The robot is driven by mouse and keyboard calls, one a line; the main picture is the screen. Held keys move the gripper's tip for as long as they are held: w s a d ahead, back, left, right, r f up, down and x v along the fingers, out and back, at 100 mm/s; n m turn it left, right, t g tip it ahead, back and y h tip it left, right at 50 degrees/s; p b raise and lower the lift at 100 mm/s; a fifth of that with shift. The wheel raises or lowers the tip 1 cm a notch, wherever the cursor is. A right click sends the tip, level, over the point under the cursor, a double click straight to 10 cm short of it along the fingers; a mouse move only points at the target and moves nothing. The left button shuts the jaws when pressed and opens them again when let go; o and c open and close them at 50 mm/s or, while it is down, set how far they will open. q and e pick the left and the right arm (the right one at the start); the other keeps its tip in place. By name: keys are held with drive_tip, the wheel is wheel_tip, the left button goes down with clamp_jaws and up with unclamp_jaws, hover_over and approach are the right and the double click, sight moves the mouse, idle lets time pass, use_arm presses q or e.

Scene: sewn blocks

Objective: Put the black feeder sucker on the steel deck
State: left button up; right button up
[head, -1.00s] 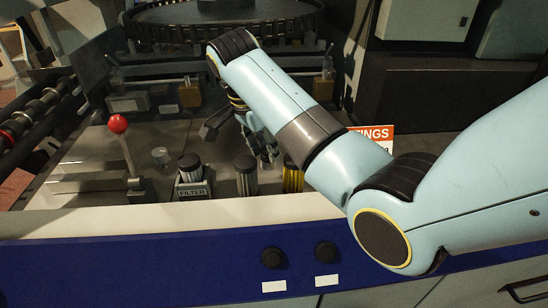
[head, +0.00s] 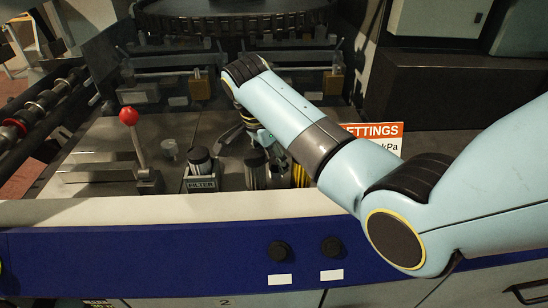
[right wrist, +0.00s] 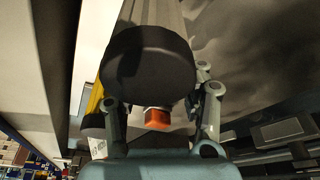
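A black-capped ribbed cylinder (head: 256,172), which may be the black feeder sucker, stands upright on the grey steel deck (head: 88,138), behind the cream front ledge. My right gripper (head: 252,140) is at its top. In the right wrist view the round black cap (right wrist: 150,68) lies between the two fingers of my right gripper (right wrist: 160,105), with its pale ribbed body beyond. The fingers are spread, and a gap shows between the cap and the right-hand finger. My right forearm hides part of the deck in the head view. My left gripper is out of view.
A black-capped cylinder (head: 199,162) stands in a FILTER holder on the left. A yellow ribbed piece (head: 300,176) is close on the right.

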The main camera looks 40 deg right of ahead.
drive_tip(key=v, duration=1.2)
drive_tip(key=shift+r, duration=0.2)
drive_tip(key=shift+f, duration=0.1)
